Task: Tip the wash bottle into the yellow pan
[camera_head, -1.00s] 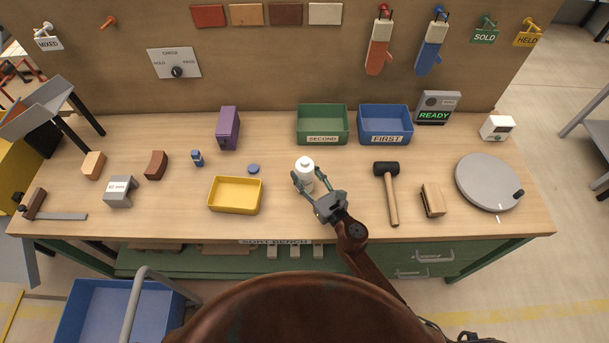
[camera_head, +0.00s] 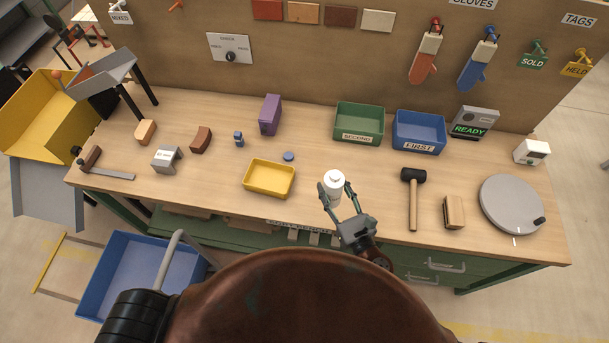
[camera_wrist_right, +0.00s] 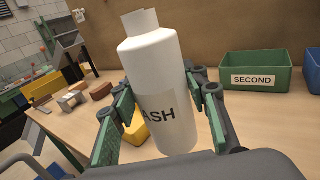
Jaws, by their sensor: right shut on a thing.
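The wash bottle (camera_head: 333,190) is white with a white cap and stands near the front middle of the bench, right of the yellow pan. My right gripper (camera_head: 336,190) is shut around its body. In the right wrist view the bottle (camera_wrist_right: 160,85) fills the space between the green finger pads, with part of its label showing "ASH". It looks about upright along the gripper; I cannot tell whether its base touches the bench. The yellow pan (camera_head: 268,191) is shallow and looks empty. It is partly hidden behind the bottle and a finger in the wrist view (camera_wrist_right: 137,131). My left gripper is out of view.
A blue disc (camera_head: 289,156) lies behind the pan. A mallet (camera_head: 413,205) and a wooden block (camera_head: 454,211) lie to the right. Green (camera_head: 357,137) and blue (camera_head: 418,147) bins stand at the back. The bench between pan and bottle is clear.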

